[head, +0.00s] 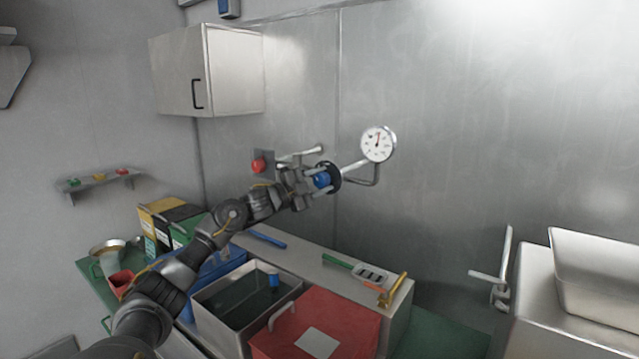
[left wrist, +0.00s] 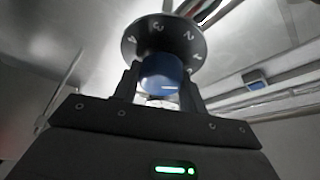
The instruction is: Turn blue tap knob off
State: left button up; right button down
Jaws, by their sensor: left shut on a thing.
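The blue tap knob (head: 322,180) sits on a pipe at the wall, with a dark round dial behind it. My left gripper (head: 318,181) reaches it from the left and is shut on it. In the left wrist view the blue knob (left wrist: 162,73) is between the two fingers (left wrist: 160,84), with a pale mark on its face. The dark numbered dial (left wrist: 163,40) shows 4, 3 and 2 around its rim; part of the rim is hidden by the knob and fingers. My right gripper is not in view.
A pressure gauge (head: 378,143) is on the pipe to the right. A red knob (head: 258,165) is on the wall to the left. Below are a metal sink (head: 210,298), a red lid (head: 335,318) and a counter with tools. The wall at right is clear.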

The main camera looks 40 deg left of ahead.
pick_arm(q)
jog(key=m, duration=0.2)
jog(key=m+g+p, duration=0.1)
jog(key=shift+r+m+g, duration=0.15)
jog(key=shift+m+g, duration=0.15)
jog(key=shift+m, duration=0.1)
jog(key=m+p, duration=0.1)
jog(key=m, duration=0.1)
jog(key=shift+m+g+p, duration=0.3)
jog(key=shift+g, duration=0.1)
jog(key=shift+f+m+p, duration=0.2)
jog(key=shift+m+p, duration=0.1)
jog(key=shift+m, duration=0.2)
jog(key=shift+f+g, duration=0.1)
jog(key=shift+g, duration=0.2)
jog(key=o, duration=1)
